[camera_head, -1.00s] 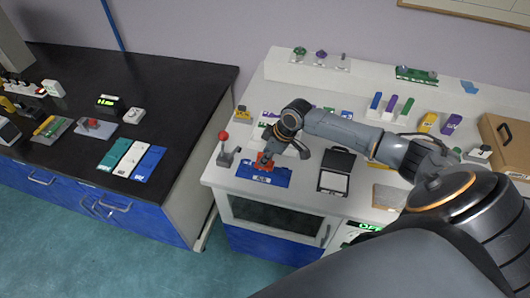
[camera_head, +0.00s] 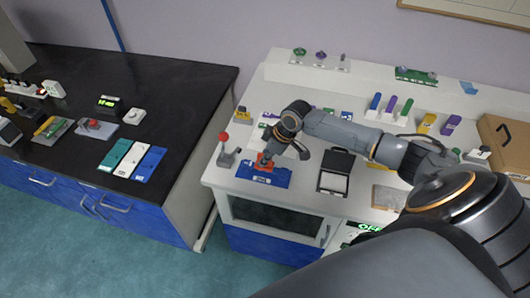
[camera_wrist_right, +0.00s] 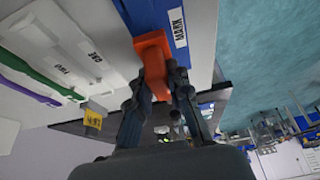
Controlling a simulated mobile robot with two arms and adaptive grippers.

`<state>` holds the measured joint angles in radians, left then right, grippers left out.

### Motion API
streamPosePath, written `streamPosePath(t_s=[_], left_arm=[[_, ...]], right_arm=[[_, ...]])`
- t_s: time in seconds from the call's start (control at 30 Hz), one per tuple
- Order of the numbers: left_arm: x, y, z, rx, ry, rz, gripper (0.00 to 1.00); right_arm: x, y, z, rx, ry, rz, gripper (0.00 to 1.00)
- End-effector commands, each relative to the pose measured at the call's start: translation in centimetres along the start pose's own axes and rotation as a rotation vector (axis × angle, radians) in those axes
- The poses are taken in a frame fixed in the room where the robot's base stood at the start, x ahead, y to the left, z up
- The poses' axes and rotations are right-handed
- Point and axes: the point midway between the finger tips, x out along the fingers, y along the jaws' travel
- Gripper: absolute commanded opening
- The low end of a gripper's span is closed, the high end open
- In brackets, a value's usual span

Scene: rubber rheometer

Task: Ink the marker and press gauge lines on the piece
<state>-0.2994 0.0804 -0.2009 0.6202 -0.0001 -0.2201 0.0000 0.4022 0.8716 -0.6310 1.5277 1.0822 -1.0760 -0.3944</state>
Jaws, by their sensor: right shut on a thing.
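My right gripper (camera_head: 270,152) points down over the blue mat (camera_head: 279,179) on the white bench. It is shut on the orange-red marker (camera_head: 262,165), whose handle also shows between the fingers in the right wrist view (camera_wrist_right: 153,58). The marker's lower end is at the mat; whether it touches is unclear. The mat bears a white label reading MARK in the wrist view (camera_wrist_right: 178,28). No test piece can be made out under the marker. An open black case with a white pad (camera_head: 333,182) stands right of the mat. My left gripper is not in view.
A red-knobbed lever device (camera_head: 224,150) stands left of the mat. Labelled white trays (camera_wrist_right: 85,50) with green and purple strips lie near the gripper. A tan plate (camera_head: 388,197) lies to the right. A black bench (camera_head: 180,95) stands left, across a gap.

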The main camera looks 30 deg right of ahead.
Motion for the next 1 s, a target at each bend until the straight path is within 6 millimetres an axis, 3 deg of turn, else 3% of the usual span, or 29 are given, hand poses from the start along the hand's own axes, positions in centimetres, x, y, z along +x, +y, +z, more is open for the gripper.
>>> streamPosePath(t_s=[0.23,1.0], left_arm=[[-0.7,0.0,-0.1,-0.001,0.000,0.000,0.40],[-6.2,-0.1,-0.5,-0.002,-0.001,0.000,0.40]], right_arm=[[-0.5,-0.1,-0.1,0.000,-0.003,-0.003,0.00],[-6.3,0.0,-2.6,0.000,-0.001,0.000,0.00]])
